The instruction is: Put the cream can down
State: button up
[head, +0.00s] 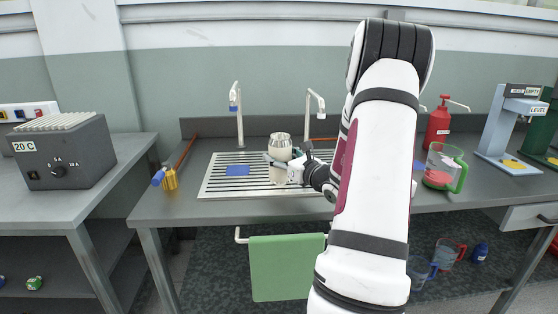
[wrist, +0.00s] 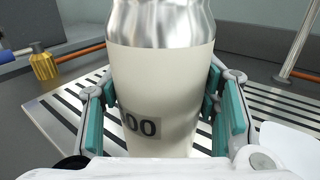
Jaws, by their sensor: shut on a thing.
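The cream can (head: 280,148) is a cream-coloured can with a bare silver metal top, upright at the slatted drain grate in the head view. In the wrist view the cream can (wrist: 160,90) fills the middle and shows a dark label ending in "00". My gripper (head: 285,160) is shut on the can, coming from the right. In the wrist view the teal finger pads of my gripper (wrist: 162,115) press on both sides of the can.
Two taps (head: 238,115) (head: 310,105) stand behind. A clear jug (head: 440,165) and red pump bottle (head: 437,128) stand right.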

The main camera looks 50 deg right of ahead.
jog(key=shift+f, duration=0.25)
jog(key=shift+f, duration=0.15)
jog(key=o, duration=1.3)
